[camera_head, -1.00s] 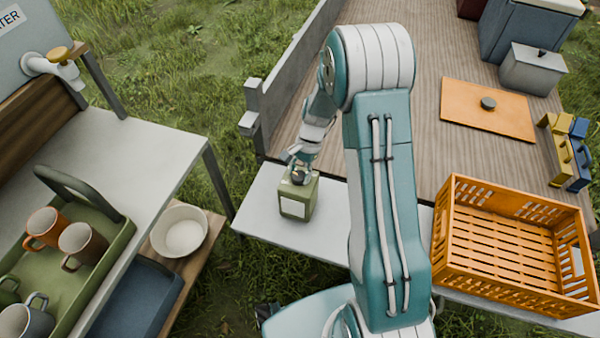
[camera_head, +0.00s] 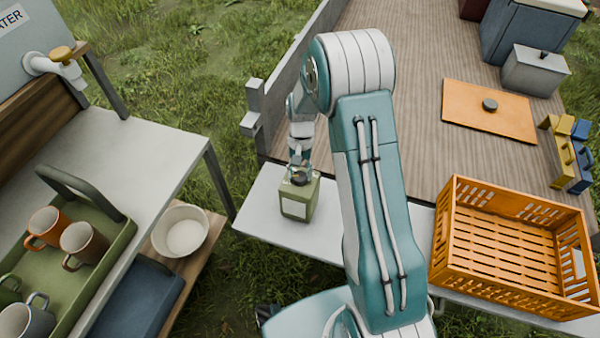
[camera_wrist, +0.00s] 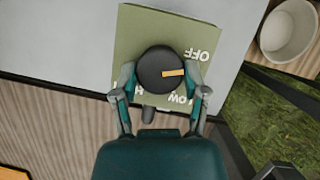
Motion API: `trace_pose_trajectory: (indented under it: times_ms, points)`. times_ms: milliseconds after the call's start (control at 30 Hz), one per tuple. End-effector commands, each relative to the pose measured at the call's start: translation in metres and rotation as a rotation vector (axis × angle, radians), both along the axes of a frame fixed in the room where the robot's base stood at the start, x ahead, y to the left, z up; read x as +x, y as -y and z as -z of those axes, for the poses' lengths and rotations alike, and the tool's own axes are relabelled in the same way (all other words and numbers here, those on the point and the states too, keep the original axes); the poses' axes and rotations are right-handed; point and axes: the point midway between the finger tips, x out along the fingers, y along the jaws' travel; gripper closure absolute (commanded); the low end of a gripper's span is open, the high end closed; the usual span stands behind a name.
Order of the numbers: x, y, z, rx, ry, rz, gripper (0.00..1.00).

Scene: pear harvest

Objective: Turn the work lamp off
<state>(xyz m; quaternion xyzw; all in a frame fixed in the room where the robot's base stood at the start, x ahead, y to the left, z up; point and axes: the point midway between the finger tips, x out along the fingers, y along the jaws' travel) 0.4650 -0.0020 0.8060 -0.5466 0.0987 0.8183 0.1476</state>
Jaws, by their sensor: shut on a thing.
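The work lamp (camera_head: 297,205) is a green box with a pale front label, standing on the white tabletop. Its top shows in the wrist view (camera_wrist: 140,30), with the words OFF and LOW printed beside a round black knob (camera_wrist: 150,62). The knob's orange pointer mark points to the picture's right, between OFF and LOW. My gripper (camera_wrist: 160,76) is shut on the knob, one finger on each side. In the head view my gripper (camera_head: 299,177) comes down on the lamp's top from above. Part of the lamp's top is hidden by my fingers and the knob.
An orange crate (camera_head: 447,235) stands right of my arm. An orange board (camera_head: 465,105) lies on the wooden deck. A white bowl (camera_head: 180,232) and a green tray (camera_head: 105,245) with several mugs are at the left. White tabletop around the lamp is clear.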

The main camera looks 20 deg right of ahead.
Motion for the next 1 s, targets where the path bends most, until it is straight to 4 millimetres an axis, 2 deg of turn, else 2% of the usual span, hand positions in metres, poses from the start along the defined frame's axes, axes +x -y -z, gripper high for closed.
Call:
trace_pose_trajectory:
  times_ms: [400,433,467,500,867,1000]
  points:
    - [-0.0012,-0.0006,0.0016,0.001,-0.003,-0.008,0.90]
    - [-0.0011,-0.0006,0.0015,0.001,-0.003,-0.008,0.29]
    - [-0.0011,-0.0006,0.0015,0.001,-0.003,-0.007,0.16]
    - [-0.0011,-0.0006,0.0014,0.001,-0.003,-0.007,0.08]
    - [-0.0007,-0.0001,-0.0001,0.000,-0.001,-0.005,0.08]
    - [0.0029,0.0010,-0.0075,0.000,0.002,-0.005,0.08]
